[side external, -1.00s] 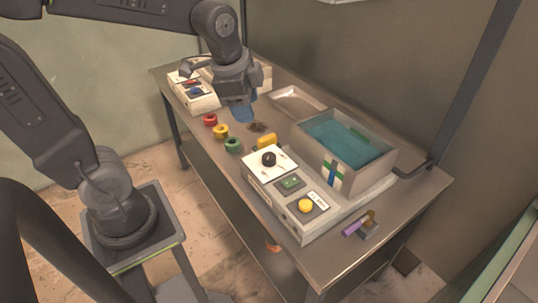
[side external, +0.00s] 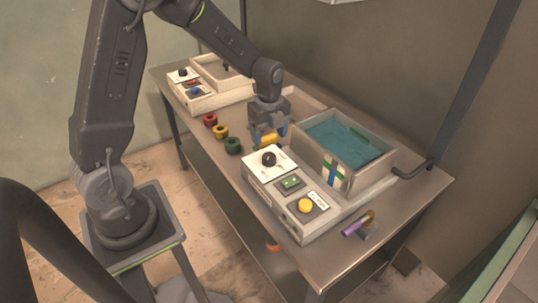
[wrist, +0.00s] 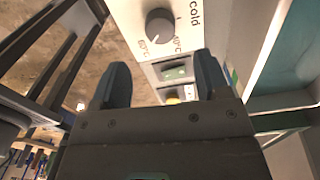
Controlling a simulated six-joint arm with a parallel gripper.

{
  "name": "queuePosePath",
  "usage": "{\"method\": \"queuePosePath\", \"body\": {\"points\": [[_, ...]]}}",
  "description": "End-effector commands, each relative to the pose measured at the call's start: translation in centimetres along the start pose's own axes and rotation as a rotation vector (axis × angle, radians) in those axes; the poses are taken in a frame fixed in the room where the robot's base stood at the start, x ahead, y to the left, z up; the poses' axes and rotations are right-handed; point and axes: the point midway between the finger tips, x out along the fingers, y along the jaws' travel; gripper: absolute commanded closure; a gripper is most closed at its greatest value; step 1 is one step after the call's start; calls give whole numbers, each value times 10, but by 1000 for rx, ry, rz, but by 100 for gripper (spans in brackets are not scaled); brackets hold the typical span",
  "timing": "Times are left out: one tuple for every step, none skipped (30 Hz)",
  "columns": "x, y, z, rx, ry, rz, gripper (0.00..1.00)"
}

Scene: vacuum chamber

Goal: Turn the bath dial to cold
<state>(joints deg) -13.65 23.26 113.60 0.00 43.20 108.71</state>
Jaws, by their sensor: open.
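The bath dial (side external: 268,159) is a black round knob on the white panel of the bath's control box. In the wrist view the dial (wrist: 160,26) sits beyond my fingertips, with "cold" and temperature marks printed around it. A light line on the knob points toward its lower left, near the "60°C" mark. My gripper (side external: 268,140) is open, pointing down just behind and above the dial panel. In the wrist view the gripper (wrist: 161,80) has its fingers apart with nothing between them touching the dial. A yellow object (side external: 268,140) shows near the fingers.
The bath (side external: 345,150) with blue-green liquid stands right of the panel. A green display (side external: 291,183) and a yellow button (side external: 306,205) sit on the same box. Red, yellow and green rings (side external: 221,131) lie to the left. A purple-handled tool (side external: 355,226) lies at the front right.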

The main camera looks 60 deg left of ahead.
Motion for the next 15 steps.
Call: {"method": "queuePosePath", "body": {"points": [[12, 1, 0, 0, 2, 5, 31], [18, 1, 0, 0, 2, 5, 31], [26, 1, 0, 0, 2, 5, 31], [32, 1, 0, -1, 2, 5, 31], [38, 1, 0, -1, 2, 5, 31], [45, 1, 0, -1, 2, 5, 31], [50, 1, 0, -1, 1, 4, 31], [54, 1, 0, -1, 1, 3, 31], [60, 1, 0, -1, 1, 3, 31], [63, 0, 0, -1, 1, 2, 31], [67, 0, 0, -1, 1, 2, 31], [70, 0, 0, -1, 1, 2, 31], [73, 0, 0, -1, 0, 1, 31], [74, 0, 0, -1, 0, 0, 31], [76, 0, 0, -1, 0, 0, 31]]}}
